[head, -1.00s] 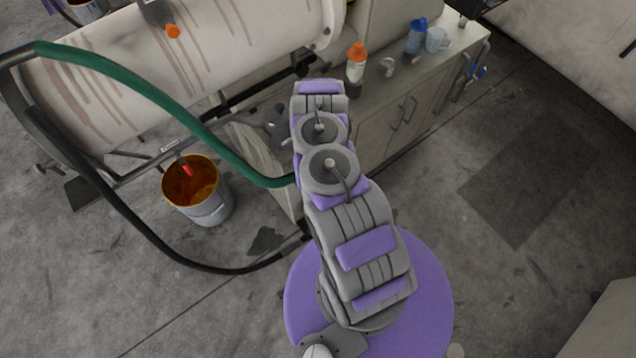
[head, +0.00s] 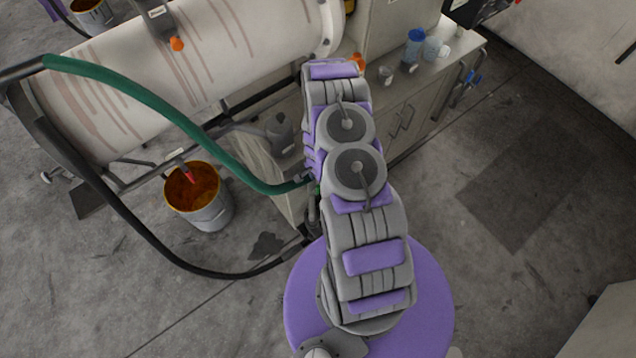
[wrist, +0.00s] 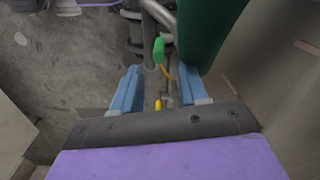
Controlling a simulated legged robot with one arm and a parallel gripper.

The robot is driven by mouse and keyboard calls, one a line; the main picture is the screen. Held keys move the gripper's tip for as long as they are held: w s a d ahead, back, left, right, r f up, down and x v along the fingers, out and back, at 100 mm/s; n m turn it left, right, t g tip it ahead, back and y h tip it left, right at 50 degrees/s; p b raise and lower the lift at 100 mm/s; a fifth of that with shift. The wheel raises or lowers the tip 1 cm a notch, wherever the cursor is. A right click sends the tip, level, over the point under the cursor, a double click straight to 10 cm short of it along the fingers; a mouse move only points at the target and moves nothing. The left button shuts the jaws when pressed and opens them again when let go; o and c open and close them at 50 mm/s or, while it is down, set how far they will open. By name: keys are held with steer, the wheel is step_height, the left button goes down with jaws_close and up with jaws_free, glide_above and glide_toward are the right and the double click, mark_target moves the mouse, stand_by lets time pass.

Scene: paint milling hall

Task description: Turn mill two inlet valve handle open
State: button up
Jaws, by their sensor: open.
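In the wrist view my gripper (wrist: 157,70) is open, its two blue fingers apart with nothing held between them. A small green handle (wrist: 159,50) shows just beyond the fingertips, between them in the picture, by grey pipework. A yellow piece (wrist: 158,104) shows lower between the fingers. I read no label, so I cannot tell which handle belongs to mill two's inlet valve. In the head view my arm hides my gripper. A speck of green (head: 317,188) shows at the arm's left edge, by the hose end.
A thick green hose (wrist: 207,35) hangs close by the right finger; the hose (head: 150,98) also arches across the head view. The white drum (head: 215,45), bucket (head: 212,215) and cabinet (head: 400,125) stand around my arm. Open floor (head: 520,190) lies right.

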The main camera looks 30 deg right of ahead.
step_height(320, 180, up, 8)
stand_by(0.5)
steer(key=shift+w+r, duration=0.1)
steer(key=shift+r, duration=0.05)
stand_by(0.3)
steer(key=s+a+r+n+y+b, duration=0.15)
steer(key=a+r, duration=0.25)
steer(key=r, duration=0.4)
steer(key=a+r+n+b, duration=0.2)
steer(key=a+r+n, duration=0.1)
steer(key=a+r, duration=0.3)
steer(key=a+r+n+y+b, duration=0.1)
steer(key=a+r+n, duration=0.2)
steer(key=r, duration=0.6)
steer(key=s+a+r+n+h+b, duration=0.1)
steer(key=s+r, duration=0.3)
steer(key=s, duration=0.4)
steer(key=s+a+r+n+g+b, duration=0.1)
steer(key=s+r+n, duration=0.3)
steer(key=s, duration=0.5)
steer(key=s+a+r+n+g+h+b, duration=0.1)
steer(key=s+r+n+b, duration=0.1)
steer(key=s, duration=0.6)
steer(key=shift+s+a+r+h+b, duration=0.25)
steer(key=shift+s+r+h+b, duration=0.1)
steer(key=shift+r+b, duration=0.45)
steer(key=shift+w, duration=0.1)
steer(key=shift+c, duration=0.3)
